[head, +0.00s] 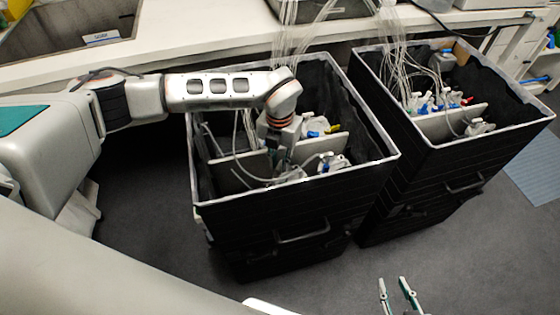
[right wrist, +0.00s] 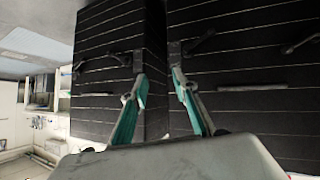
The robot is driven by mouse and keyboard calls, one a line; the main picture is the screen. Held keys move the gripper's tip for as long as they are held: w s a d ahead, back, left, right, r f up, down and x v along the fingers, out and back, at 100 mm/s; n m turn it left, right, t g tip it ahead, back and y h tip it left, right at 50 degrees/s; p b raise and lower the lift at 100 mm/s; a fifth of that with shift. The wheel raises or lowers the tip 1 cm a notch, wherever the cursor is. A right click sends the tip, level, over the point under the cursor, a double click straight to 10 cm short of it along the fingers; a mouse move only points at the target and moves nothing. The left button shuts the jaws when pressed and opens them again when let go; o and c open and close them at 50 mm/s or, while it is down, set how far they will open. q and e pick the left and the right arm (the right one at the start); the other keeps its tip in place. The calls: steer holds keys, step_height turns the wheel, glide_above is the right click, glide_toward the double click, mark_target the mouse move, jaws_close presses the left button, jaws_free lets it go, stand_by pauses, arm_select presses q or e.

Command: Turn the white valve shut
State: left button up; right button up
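My left arm reaches over the left black bin (head: 300,202), with its gripper (head: 280,162) pointing down inside it. The fingertips are among white fittings and tubes, too small and partly hidden to show whether they touch anything. White fittings (head: 335,162) sit in the front part of this bin, beside a pale divider; I cannot tell which is the white valve. My right gripper (head: 398,290) is open and empty, low in front of the bins. In the right wrist view its teal fingers (right wrist: 160,88) are apart, facing the bins' dark fronts.
A second black bin (head: 440,165) on the right holds white fittings with blue and red parts. Clear tubes (head: 400,60) hang into both bins. A pale counter (head: 190,45) with a sink runs behind. Dark floor (head: 150,220) is free in front and left.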

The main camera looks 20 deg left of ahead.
arm_select(q)
jaws_close()
arm_select(e)
steer(key=shift+s+f, duration=0.1)
steer(key=shift+s, duration=0.05)
arm_select(q)
steer(key=shift+r+m+p, duration=0.15)
steer(key=shift+m+p, duration=0.2)
steer(key=shift+m, duration=0.05)
steer(key=shift+m+p, duration=0.45)
steer(key=shift+m, duration=0.15)
steer(key=m+p, duration=0.2)
steer(key=m, duration=0.2)
steer(key=shift+m+p, duration=0.45)
steer(key=shift+m, duration=1.05)
arm_select(e)
steer(key=r, duration=0.2)
steer(key=a+r, duration=0.1)
steer(key=shift+s+r, duration=0.1)
steer(key=shift+s, duration=0.15)
arm_select(q)
steer(key=shift+m, duration=0.3)
